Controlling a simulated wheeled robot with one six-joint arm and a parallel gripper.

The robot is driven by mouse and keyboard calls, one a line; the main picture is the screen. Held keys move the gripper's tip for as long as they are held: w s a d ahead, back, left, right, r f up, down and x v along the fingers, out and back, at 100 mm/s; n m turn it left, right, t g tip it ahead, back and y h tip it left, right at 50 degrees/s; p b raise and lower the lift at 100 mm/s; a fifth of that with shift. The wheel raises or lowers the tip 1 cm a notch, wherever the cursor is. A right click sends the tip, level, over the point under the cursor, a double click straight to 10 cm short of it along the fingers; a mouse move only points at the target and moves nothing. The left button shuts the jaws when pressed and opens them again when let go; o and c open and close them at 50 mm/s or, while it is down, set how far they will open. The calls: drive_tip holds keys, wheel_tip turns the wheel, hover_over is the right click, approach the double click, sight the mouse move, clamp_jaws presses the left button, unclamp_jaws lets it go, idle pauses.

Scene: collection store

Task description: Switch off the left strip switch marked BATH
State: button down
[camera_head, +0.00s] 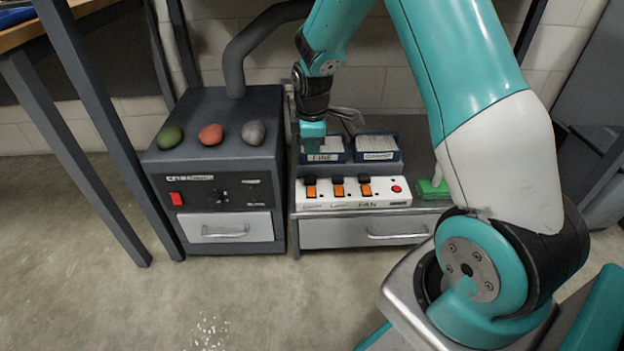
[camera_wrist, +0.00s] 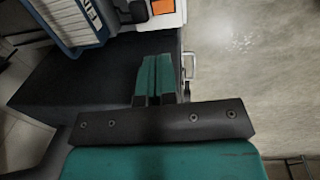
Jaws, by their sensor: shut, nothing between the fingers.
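A white power strip (camera_head: 350,199) lies along the front of a low cabinet, with three orange and black rocker switches and a red button. The left strip switch (camera_head: 311,188) is at its left end; its label is too small to read, and I cannot tell its on or off position. The right switch (camera_head: 365,188) is marked FAN. My gripper (camera_head: 313,146) is shut and empty, pointing down behind the strip's left end. In the wrist view the closed fingers (camera_wrist: 156,77) are apart from the strip (camera_wrist: 172,18), where one orange switch (camera_wrist: 163,6) shows at the top edge.
Two label-fronted boxes, one marked FINE (camera_head: 324,158), stand behind the strip. Left is a dark machine (camera_head: 228,190) with a red switch (camera_head: 176,198), three stones on top and a drawer. A green brush (camera_head: 432,187) lies right. A table leg stands far left; the front floor is clear.

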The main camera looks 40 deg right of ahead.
sight(312, 188)
drive_tip(key=shift+d+b, duration=0.1)
drive_tip(key=shift+b, duration=0.5)
drive_tip(key=shift+f, duration=0.1)
drive_tip(key=f+b, duration=0.3)
drive_tip(key=f, duration=0.1)
drive_tip(key=w+f+b, duration=0.1)
drive_tip(key=f+b, duration=0.2)
drive_tip(key=f, duration=0.2)
drive_tip(key=d+f+b, duration=0.1)
drive_tip(key=f+b, duration=0.2)
drive_tip(key=f, duration=0.1)
drive_tip(key=shift+w+f+b, duration=0.15)
drive_tip(key=shift+f+b, duration=0.15)
drive_tip(key=shift+f, duration=0.1)
drive_tip(key=shift+a+r, duration=0.1)
